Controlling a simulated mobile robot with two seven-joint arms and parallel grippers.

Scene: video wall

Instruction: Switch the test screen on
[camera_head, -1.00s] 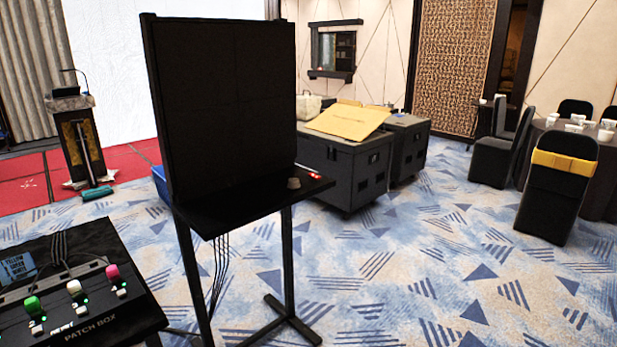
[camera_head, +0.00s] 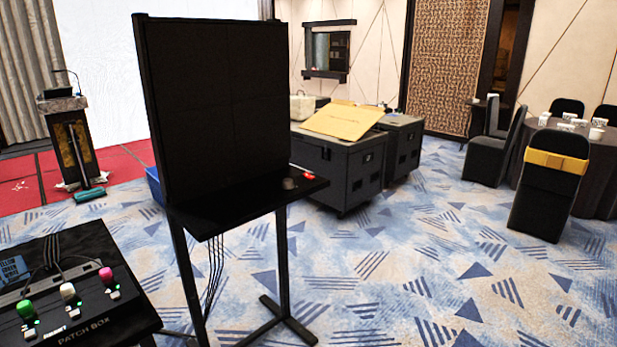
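The test screen (camera_head: 215,95) is a tall dark panel on a black stand, and its face is black and unlit. A narrow black shelf (camera_head: 245,203) runs along its foot, with a small brownish round object (camera_head: 289,184) and a red-and-white item (camera_head: 303,170) on it. At the lower left is the patch box (camera_head: 85,315), with a green knob (camera_head: 26,311), a white knob (camera_head: 68,292) and a pink knob (camera_head: 106,276), each by a small switch with a green light. Neither of my grippers is in view.
Cables (camera_head: 215,265) hang below the shelf. Black cases (camera_head: 345,175) with a cardboard sheet (camera_head: 343,121) stand behind the screen. A lectern (camera_head: 72,145) stands at the left, and a dressed table with chairs (camera_head: 550,180) at the right. Patterned carpet (camera_head: 420,270) is clear at the right front.

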